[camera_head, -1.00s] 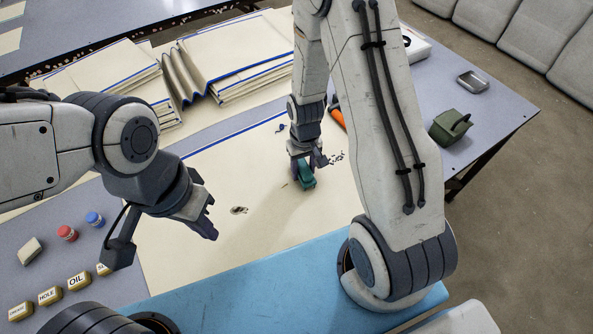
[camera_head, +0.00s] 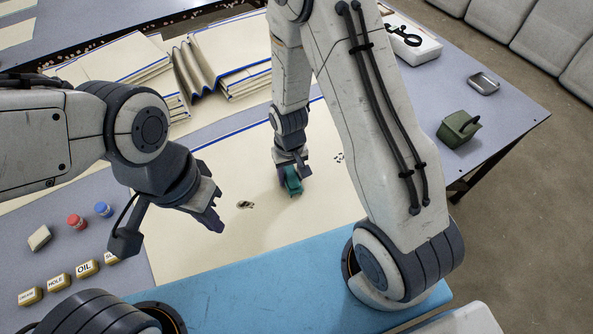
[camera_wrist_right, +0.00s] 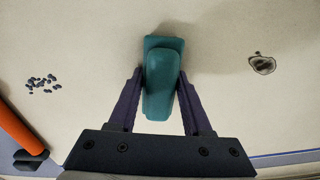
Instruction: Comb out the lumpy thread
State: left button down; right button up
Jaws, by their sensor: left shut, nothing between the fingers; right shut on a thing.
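A cream cloth (camera_head: 200,255) with a blue border line lies flat on the table. A small dark-ringed mark, probably the lumpy thread (camera_head: 245,204), is on the cloth between my grippers; it also shows at the right of the right wrist view (camera_wrist_right: 262,64). My right gripper (camera_head: 290,170) is shut on a teal tool (camera_head: 292,182), which fills the space between the fingers in the right wrist view (camera_wrist_right: 162,85). The tool's underside is hidden, so I cannot tell whether it touches the cloth. My left gripper (camera_head: 212,212) is shut and empty, left of the mark, above the cloth.
Dark bits (camera_wrist_right: 43,84) lie on the cloth beside an orange-handled tool (camera_wrist_right: 18,130). Labelled blocks (camera_head: 87,267), a red spool (camera_head: 76,221) and a blue spool (camera_head: 103,209) sit at left. Folded cloths (camera_head: 225,55) lie behind. A green container (camera_head: 458,129) and metal tray (camera_head: 483,84) stand right.

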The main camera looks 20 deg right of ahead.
jog(key=shift+s+a, duration=0.25)
jog(key=shift+a, duration=0.8)
jog(key=shift+d+f, duration=0.1)
grip_shut()
jog(key=shift+w+d+p, duration=0.15)
jog(key=shift+w+d, duration=0.05)
jog(key=shift+d, duration=0.6)
jog(key=shift+w+d+p, duration=0.1)
jog(key=shift+w+d, duration=0.05)
jog(key=shift+d, duration=0.7)
jog(key=shift+w+d+p, duration=0.15)
jog(key=shift+w+d, duration=0.05)
jog(key=shift+d, duration=0.6)
jog(key=shift+w+d, duration=0.15)
jog(key=shift+d, duration=0.65)
jog(key=shift+w+d, duration=0.1)
jog(key=shift+d, duration=0.65)
notch_tip(320, 180, up, 6)
jog(key=p, duration=0.5)
jog(key=shift+p, duration=0.3)
